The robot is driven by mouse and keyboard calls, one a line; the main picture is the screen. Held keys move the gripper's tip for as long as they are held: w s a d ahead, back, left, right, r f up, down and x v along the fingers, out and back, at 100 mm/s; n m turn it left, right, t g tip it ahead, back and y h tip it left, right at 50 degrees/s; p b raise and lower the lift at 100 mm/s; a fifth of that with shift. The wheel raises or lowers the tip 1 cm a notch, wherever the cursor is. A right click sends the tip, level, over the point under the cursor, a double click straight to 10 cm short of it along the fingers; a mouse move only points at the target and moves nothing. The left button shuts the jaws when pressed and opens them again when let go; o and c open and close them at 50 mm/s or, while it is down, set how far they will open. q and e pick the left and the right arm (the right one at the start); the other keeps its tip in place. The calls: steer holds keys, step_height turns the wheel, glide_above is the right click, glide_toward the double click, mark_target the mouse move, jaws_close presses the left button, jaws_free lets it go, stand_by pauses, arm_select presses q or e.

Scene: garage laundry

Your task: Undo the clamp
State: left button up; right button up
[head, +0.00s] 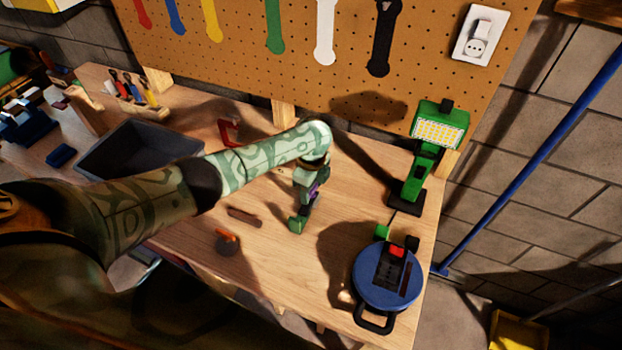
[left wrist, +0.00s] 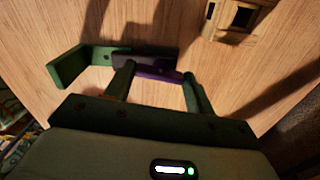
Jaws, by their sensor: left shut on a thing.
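My left gripper (head: 312,188) reaches over the middle of the wooden workbench, pointing down. It is shut on a dark bar with a purple part and a green L-shaped end. In the left wrist view the bar (left wrist: 152,68) lies across the fingertips (left wrist: 157,82), and its green end (left wrist: 80,66) sticks out to the left. In the head view the green end (head: 297,224) shows just below the gripper, close to the benchtop; I cannot tell whether it touches. A red C-shaped piece (head: 229,132), like a clamp, is behind my forearm, partly hidden. My right gripper is not in view.
A blue cable reel (head: 386,279) stands at the front right and a green work lamp (head: 414,170) behind it. A grey bin (head: 128,153) is at the left. A small brown bar (head: 244,217) and a dark round piece with an orange part (head: 228,243) lie in front.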

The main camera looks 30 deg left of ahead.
arm_select(q)
steer(key=shift+r+n+p, duration=0.25)
steer(key=shift+n+p, duration=0.05)
steer(key=shift+n, duration=0.3)
steer(key=shift+f+n, duration=0.25)
steer(key=shift+n, duration=0.05)
steer(key=o, duration=1)
steer(key=shift+f, duration=0.1)
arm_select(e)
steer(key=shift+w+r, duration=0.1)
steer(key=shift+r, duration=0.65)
arm_select(q)
step_height(320, 180, up, 16)
steer(key=p, duration=0.6)
steer(key=shift+p, duration=0.3)
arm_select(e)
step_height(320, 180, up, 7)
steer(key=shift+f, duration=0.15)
